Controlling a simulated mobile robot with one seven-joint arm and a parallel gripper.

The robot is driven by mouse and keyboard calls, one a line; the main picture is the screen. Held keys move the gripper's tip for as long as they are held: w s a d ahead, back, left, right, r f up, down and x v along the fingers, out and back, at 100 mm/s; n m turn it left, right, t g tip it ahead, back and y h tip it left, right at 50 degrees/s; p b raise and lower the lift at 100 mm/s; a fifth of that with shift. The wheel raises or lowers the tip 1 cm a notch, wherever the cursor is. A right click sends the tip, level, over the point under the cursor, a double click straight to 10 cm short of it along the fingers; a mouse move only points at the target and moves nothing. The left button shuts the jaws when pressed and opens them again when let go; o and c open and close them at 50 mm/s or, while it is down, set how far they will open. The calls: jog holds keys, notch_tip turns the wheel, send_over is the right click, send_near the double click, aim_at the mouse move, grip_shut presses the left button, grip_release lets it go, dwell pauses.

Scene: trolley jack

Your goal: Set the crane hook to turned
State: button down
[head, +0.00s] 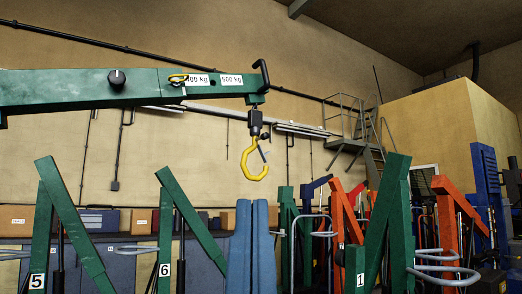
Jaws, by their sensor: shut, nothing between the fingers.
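The yellow crane hook (254,165) hangs from a dark swivel block (255,122) under the end of the green crane boom (130,88). Its open curve shows at the bottom, with a thin dark latch (263,150) across its throat. A bent black handle (262,75) stands at the boom's tip. The boom carries a black knob (116,77) and white plates, one reading 500 kg.
Green jack frames numbered 5 (38,280) and 6 (165,269) stand at lower left, a green one marked 1 (360,280) at lower right. Orange frames (446,225) stand right. Air around the hook looks clear.

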notch_tip(320, 180, up, 15)
jog(key=p, duration=1.3)
jog(key=shift+w+r, duration=0.1)
